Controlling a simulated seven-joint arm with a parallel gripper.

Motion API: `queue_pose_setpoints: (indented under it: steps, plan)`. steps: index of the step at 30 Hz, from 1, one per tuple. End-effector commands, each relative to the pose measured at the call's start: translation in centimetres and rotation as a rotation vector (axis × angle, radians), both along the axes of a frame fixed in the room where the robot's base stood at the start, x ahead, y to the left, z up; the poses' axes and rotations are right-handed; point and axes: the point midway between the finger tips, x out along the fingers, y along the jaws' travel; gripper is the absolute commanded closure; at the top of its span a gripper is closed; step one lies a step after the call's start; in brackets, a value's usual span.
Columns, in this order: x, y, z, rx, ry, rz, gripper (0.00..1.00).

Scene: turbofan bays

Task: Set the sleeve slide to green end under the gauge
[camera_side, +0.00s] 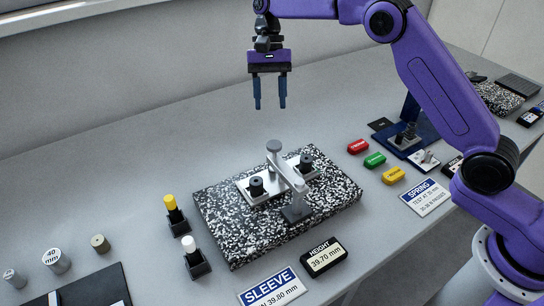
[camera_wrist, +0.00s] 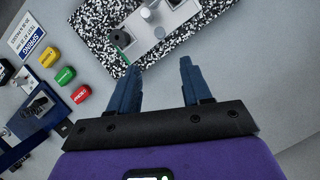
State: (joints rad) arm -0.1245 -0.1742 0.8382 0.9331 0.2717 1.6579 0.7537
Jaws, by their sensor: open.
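The sleeve slide (camera_side: 243,188) is a silver plate lying on a black-and-white speckled block (camera_side: 222,228). A dark round sleeve stands near each end, one at the near left (camera_side: 256,187) and one at the far right (camera_side: 306,163). The gauge (camera_side: 297,212) stands at the block's front, its grey arm crossing over the slide between the two sleeves. The wrist view shows part of the slide (camera_wrist: 146,48), with a greenish edge by one dark sleeve (camera_wrist: 120,38). My gripper (camera_side: 270,100) is open and empty, above and behind the block; it also shows in the wrist view (camera_wrist: 160,68).
A height readout (camera_side: 326,257) shows 39.70 mm beside the SLEEVE card (camera_side: 272,288). Yellow-topped (camera_side: 174,208) and white-topped (camera_side: 192,250) posts stand left of the block. Red (camera_side: 358,146), green (camera_side: 374,160) and yellow (camera_side: 393,175) blocks lie right. The table behind is clear.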

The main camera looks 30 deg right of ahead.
Motion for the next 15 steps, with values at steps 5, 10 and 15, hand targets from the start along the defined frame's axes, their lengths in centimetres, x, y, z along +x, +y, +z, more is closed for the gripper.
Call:
queue_pose_setpoints:
  steps: [5, 10, 15]
  plan:
    - [-1.0, 0.5, -2.4, -0.001, 0.002, 0.002, 0.51]
    - [-2.0, 0.9, -5.1, -0.002, 0.003, 0.002, 0.51]
    - [-3.1, 1.5, -8.0, -0.002, 0.003, 0.001, 0.51]
